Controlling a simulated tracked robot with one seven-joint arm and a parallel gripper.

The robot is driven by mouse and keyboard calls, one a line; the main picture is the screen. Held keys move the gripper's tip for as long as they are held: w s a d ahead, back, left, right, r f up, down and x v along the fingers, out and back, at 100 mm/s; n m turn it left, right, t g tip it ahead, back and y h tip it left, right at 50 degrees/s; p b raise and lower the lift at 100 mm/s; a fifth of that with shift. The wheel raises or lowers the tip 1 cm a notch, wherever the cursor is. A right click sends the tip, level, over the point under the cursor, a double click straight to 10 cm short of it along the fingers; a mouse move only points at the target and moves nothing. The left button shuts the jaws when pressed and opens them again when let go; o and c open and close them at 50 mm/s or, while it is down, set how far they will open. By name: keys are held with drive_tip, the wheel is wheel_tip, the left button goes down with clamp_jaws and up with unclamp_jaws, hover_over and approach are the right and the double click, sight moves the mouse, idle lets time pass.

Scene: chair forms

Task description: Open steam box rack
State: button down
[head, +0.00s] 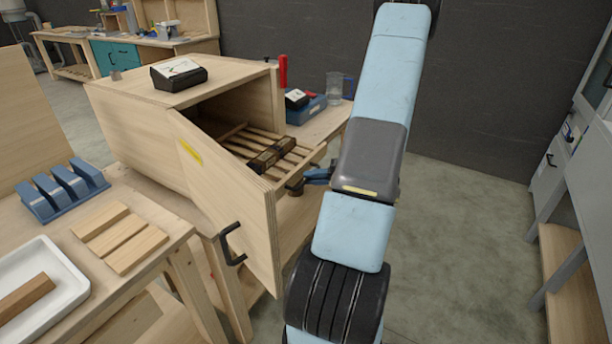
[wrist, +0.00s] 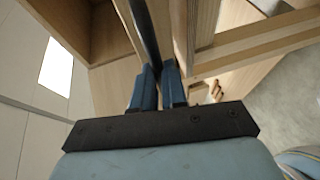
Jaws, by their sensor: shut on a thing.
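The steam box (head: 130,125) is a plywood cabinet with its hinged door (head: 220,190) standing open, a black handle (head: 231,245) on the door. Inside is the slatted wooden rack (head: 235,148), whose front part reaches out to the mouth of the box. Dark brown wooden pieces (head: 272,155) lie on the slats. My gripper (head: 314,178) is at the rack's front, right of the door. In the wrist view my blue fingers (wrist: 160,88) are closed on a dark bar (wrist: 146,35), which looks like the rack's handle. My arm hides part of the right side.
A black gauge box (head: 178,75) sits on top of the steam box. A left bench holds a blue clamp block (head: 62,190), light wood strips (head: 120,238) and a white tray (head: 40,275). A glass jar (head: 334,86) stands behind. Floor to the right (head: 460,230) is clear.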

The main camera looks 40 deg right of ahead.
drive_tip(key=shift+s+f, duration=0.1)
drive_tip(key=shift+f, duration=0.05)
drive_tip(key=c, duration=1.5)
unclamp_jaws()
drive_tip(key=shift+o, duration=0.2)
drive_tip(key=shift+d, duration=0.15)
drive_tip(key=v, duration=1.3)
drive_tip(key=shift+s, duration=0.2)
drive_tip(key=shift+s+d, duration=0.1)
drive_tip(key=shift+d, duration=0.05)
